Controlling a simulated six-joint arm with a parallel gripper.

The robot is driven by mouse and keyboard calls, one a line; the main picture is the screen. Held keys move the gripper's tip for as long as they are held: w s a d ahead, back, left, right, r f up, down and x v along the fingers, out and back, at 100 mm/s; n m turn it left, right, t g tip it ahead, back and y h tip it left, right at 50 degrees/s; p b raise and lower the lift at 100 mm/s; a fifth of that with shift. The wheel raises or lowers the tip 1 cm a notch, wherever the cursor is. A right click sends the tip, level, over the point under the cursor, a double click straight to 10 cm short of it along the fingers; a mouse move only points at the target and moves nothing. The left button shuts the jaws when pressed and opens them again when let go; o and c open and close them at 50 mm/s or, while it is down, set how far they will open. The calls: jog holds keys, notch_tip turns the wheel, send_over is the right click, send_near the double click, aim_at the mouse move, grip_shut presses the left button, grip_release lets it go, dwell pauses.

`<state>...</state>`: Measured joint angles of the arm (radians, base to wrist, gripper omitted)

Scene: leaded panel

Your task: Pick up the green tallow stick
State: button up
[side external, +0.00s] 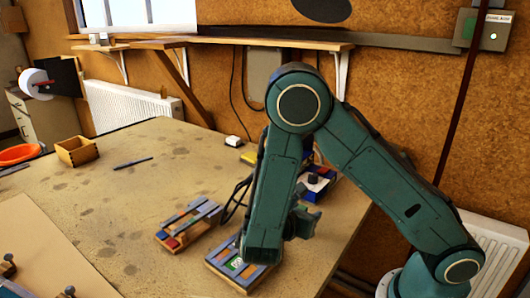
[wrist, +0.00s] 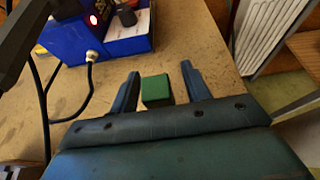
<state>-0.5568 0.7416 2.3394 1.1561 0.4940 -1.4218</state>
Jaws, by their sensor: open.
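The green tallow stick (wrist: 156,90) shows in the wrist view as a short green block, apparently seen partly end-on. It lies between the two fingers of my gripper (wrist: 159,70), nearer the left finger, with a visible gap to the right finger. The gripper is open. Its lower part is hidden by the gripper body, and I cannot tell how far below the fingertips it lies. In the side view my arm covers that spot, and I cannot make out the stick or the fingertips there.
A blue soldering station (wrist: 75,28) with a red light and cables stands at upper left in the wrist view. The table edge (wrist: 226,50) runs close on the right. In the side view, wooden racks (side external: 188,222) with coloured pieces and a small wooden box (side external: 77,152) stand on the table.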

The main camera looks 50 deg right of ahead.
grip_shut()
jog(key=shift+r, duration=0.1)
dwell(0.4)
notch_tip(320, 180, up, 10)
dwell(0.8)
dwell(0.3)
